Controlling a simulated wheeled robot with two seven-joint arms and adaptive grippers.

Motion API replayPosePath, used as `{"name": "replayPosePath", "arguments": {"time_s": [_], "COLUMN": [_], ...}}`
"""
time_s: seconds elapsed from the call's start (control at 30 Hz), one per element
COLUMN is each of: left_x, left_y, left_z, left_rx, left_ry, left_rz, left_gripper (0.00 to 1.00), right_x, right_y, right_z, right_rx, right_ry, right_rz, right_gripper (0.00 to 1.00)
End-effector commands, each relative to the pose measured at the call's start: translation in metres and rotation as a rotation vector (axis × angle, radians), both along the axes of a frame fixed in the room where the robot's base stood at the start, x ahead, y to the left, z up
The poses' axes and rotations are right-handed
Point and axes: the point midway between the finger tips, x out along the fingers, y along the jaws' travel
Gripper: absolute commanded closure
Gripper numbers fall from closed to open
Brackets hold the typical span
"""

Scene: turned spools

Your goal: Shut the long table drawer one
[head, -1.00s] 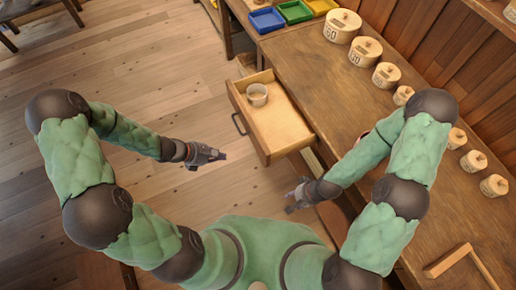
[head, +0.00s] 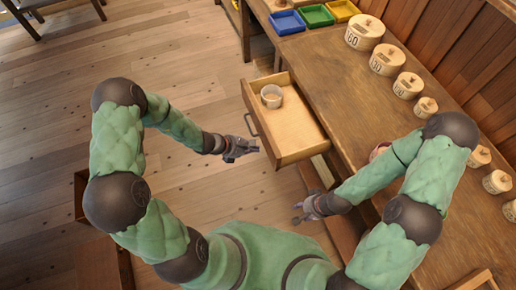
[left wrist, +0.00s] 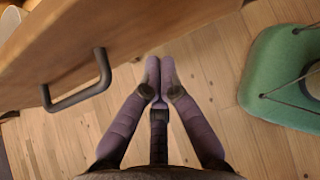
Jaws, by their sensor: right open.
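My left gripper (head: 254,149) is just outside the drawer front, near the handle and the front's near end. In the left wrist view its purple fingertips (left wrist: 161,65) are together and empty, right of the handle and apart from it. My right gripper (head: 298,212) is open and empty, below the drawer.
Blue (head: 287,22), green (head: 316,15) and yellow (head: 342,10) trays sit at the far end. The floor (head: 60,130) left of the drawer is clear.

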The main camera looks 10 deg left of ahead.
Motion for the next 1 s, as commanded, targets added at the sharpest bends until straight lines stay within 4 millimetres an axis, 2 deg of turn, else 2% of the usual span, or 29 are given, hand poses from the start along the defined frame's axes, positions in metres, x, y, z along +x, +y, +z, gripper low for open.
{"name": "replayPosePath", "arguments": {"time_s": [0.2,0.77,1.0], "left_x": [0.009,0.013,0.032], "left_y": [-0.014,-0.021,-0.052], "left_z": [0.000,0.000,-0.002], "left_rx": [0.000,-0.001,-0.001], "left_ry": [0.002,0.001,-0.001], "left_rz": [-0.001,-0.001,-0.007], "left_gripper": [1.00,1.00,1.00], "right_x": [0.000,0.000,0.000], "right_y": [0.000,0.000,0.000], "right_z": [-0.004,-0.006,-0.018], "right_rx": [0.000,0.000,0.000], "right_ry": [0.000,0.000,0.000], "right_rz": [0.000,0.000,0.000], "right_gripper": [0.56,0.56,0.56]}}
